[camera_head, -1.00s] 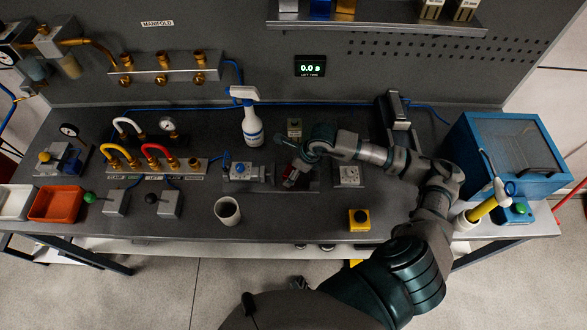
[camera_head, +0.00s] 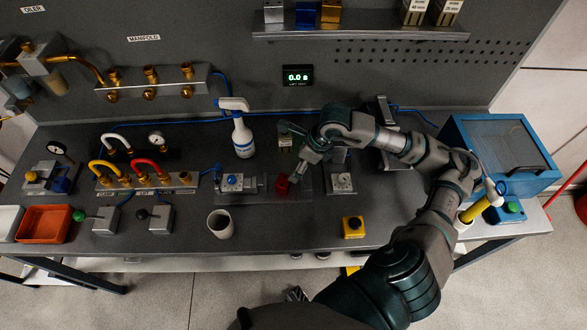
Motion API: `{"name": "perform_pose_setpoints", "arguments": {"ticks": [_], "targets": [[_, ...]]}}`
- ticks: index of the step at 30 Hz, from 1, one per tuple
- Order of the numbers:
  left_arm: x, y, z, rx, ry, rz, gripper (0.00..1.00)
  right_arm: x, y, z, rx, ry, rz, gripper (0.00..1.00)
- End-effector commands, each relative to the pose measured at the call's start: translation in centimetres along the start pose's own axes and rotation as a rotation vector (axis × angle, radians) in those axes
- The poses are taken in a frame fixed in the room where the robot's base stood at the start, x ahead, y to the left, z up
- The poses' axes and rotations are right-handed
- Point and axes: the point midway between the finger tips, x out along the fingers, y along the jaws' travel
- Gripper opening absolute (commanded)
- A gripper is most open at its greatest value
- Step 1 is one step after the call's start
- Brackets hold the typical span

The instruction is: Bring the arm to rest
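My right arm (camera_head: 440,205) comes in from the lower right and bends over the back right of the bench. Its gripper (camera_head: 287,152) is above the middle of the bench, with its two fingers spread apart and nothing seen between them. A red block (camera_head: 282,185) sits at a dark fixture plate (camera_head: 303,188), just below the lower fingertip. I cannot tell if that fingertip touches the block. My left arm and gripper are not in view.
A spray bottle (camera_head: 240,130) stands left of the gripper, and a white cup (camera_head: 221,223) is at the front. A shelf (camera_head: 360,31) hangs above. The front middle is mostly clear.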

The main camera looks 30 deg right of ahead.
Motion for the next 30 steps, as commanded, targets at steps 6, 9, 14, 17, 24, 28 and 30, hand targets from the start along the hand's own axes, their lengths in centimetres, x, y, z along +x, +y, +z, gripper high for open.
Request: {"name": "perform_pose_setpoints", "arguments": {"ticks": [6, 9, 14, 17, 24, 28, 30], "targets": [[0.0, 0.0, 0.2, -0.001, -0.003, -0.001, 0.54, -0.5, 0.0, 0.0, 0.0, 0.0, 0.0, 1.0], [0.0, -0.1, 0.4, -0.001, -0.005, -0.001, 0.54, -0.5, 0.0, 0.0, 0.0, 0.0, 0.0, 1.0], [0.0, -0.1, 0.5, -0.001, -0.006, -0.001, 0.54, -0.5, 0.0, 0.0, 0.0, 0.0, 0.0, 1.0], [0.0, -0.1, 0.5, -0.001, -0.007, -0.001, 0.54, -0.5, 0.0, 0.0, 0.0, 0.0, 0.0, 1.0], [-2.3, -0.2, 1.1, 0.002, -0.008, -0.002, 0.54, -3.4, 0.1, 1.1, -0.002, -0.007, -0.005, 1.0], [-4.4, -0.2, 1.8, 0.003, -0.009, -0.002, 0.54, -5.9, 0.1, 2.1, -0.003, -0.011, -0.008, 1.0], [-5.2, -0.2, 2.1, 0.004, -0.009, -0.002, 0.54, -6.9, 0.1, 2.5, -0.003, -0.012, -0.008, 1.0]]}}
